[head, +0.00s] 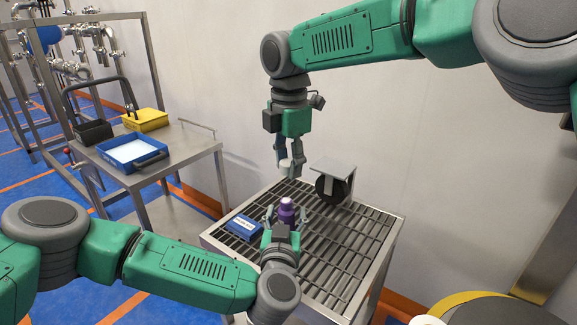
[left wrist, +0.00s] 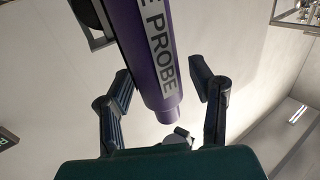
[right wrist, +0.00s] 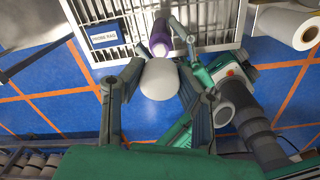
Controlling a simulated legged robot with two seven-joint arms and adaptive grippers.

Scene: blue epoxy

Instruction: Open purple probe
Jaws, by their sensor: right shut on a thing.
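The purple probe (head: 286,211) stands upright on the slatted table; lettering reading "PROBE" shows on its side in the left wrist view (left wrist: 152,55). It also shows in the right wrist view (right wrist: 160,35), its top end pale. My left gripper (head: 285,217) has its fingers on both sides of the probe, with a visible gap at the right finger, so it looks open. My right gripper (head: 284,170) is shut on a white rounded cap (right wrist: 159,79) and holds it above the probe, apart from it.
A blue labelled box (head: 243,226) lies left of the probe on the slatted table (head: 330,245). A black wheel on a metal bracket (head: 333,180) stands behind. A side table at left holds a blue tray (head: 131,155), a yellow bin (head: 146,119) and a black bin (head: 94,132).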

